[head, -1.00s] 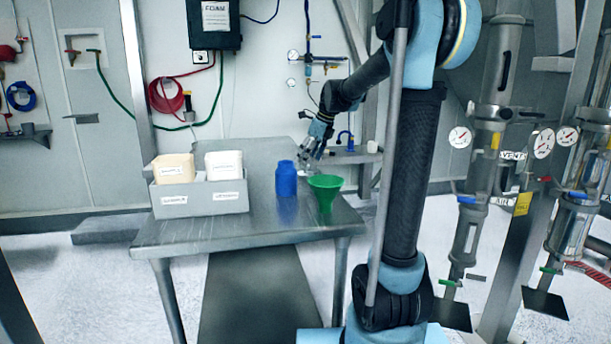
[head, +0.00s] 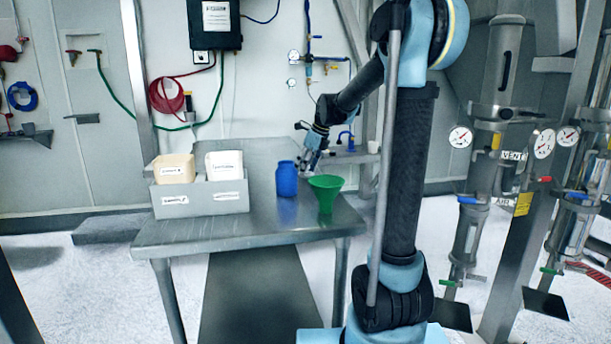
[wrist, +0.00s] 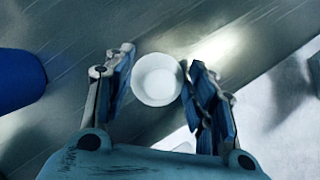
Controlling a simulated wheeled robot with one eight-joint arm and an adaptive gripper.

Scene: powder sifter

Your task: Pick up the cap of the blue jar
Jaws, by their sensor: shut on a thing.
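The blue jar (head: 287,181) stands upright on the metal table, left of the green funnel; part of it shows at the left edge of the wrist view (wrist: 18,80). A round white cap (wrist: 158,79) sits between the two fingertips in the wrist view. My gripper (head: 307,170) points down at the table behind the jar and funnel, and its fingers are closed on the cap in the wrist view (wrist: 158,62). The cap cannot be made out clearly in the head view. Whether it touches the table is hard to tell.
The metal table (head: 240,232) holds a green funnel (head: 325,190) right of the jar. The table's front is clear. Gauged columns (head: 490,150) stand at the right.

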